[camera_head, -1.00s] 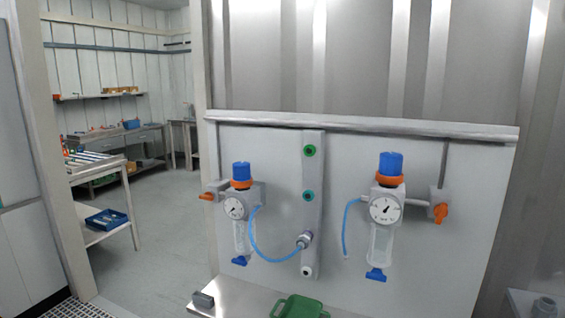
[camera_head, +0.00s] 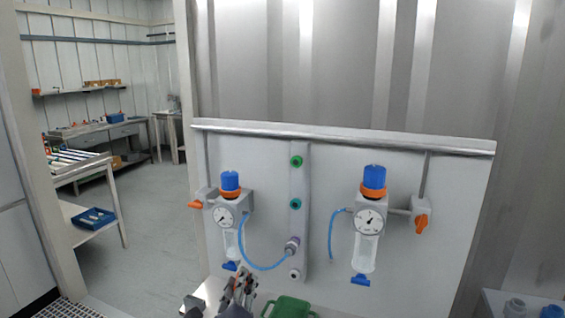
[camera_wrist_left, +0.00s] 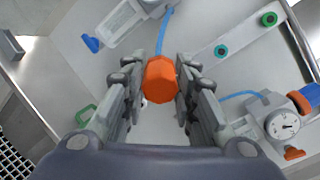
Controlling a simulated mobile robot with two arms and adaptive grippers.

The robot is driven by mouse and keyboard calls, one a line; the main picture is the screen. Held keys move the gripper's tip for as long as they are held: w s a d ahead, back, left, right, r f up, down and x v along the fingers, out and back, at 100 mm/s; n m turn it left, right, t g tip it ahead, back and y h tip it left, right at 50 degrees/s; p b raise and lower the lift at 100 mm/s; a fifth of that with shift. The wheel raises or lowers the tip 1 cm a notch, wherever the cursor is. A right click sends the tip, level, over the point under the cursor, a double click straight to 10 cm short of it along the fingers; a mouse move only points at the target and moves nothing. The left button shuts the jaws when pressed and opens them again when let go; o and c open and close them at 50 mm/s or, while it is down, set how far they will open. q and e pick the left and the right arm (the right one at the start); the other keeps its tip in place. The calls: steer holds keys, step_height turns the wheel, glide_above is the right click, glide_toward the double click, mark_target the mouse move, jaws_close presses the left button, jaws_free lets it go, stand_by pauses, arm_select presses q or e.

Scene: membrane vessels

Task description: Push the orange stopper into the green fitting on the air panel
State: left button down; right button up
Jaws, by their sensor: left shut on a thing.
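My left gripper (camera_head: 243,286) is low in front of the air panel (camera_head: 330,170) in the head view. In the left wrist view it is shut on the orange stopper (camera_wrist_left: 160,80), which sits between the fingertips. The stopper is not discernible in the head view. The grey upright strip on the panel carries a green fitting (camera_head: 296,161) at the top and a teal-green fitting (camera_head: 295,204) below it. Both show in the wrist view, the green (camera_wrist_left: 269,19) and the teal-green (camera_wrist_left: 221,51), apart from the stopper. My right gripper is not in view.
Two regulators with gauges, left (camera_head: 222,217) and right (camera_head: 370,221), flank the strip. A blue hose (camera_head: 262,267) loops to its lower port; another (camera_head: 331,235) hangs by the right regulator. A green object (camera_head: 290,306) lies on the ledge below.

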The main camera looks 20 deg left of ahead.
arm_select(q)
steer(key=w+d+r+n+h+p, duration=0.2)
steer(key=w+r, duration=0.5)
steer(key=r, duration=0.4)
steer(key=w+d+r+n+h+p, duration=0.3)
steer(key=w+r, duration=0.4)
steer(key=r, duration=0.4)
steer(key=shift+w+r+t, duration=0.3)
steer(key=shift+w, duration=0.05)
steer(key=shift+w+d, duration=0.1)
steer(key=shift+w+d+b, duration=0.1)
steer(key=shift+w+b, duration=0.7)
steer(key=shift+w, duration=1.9)
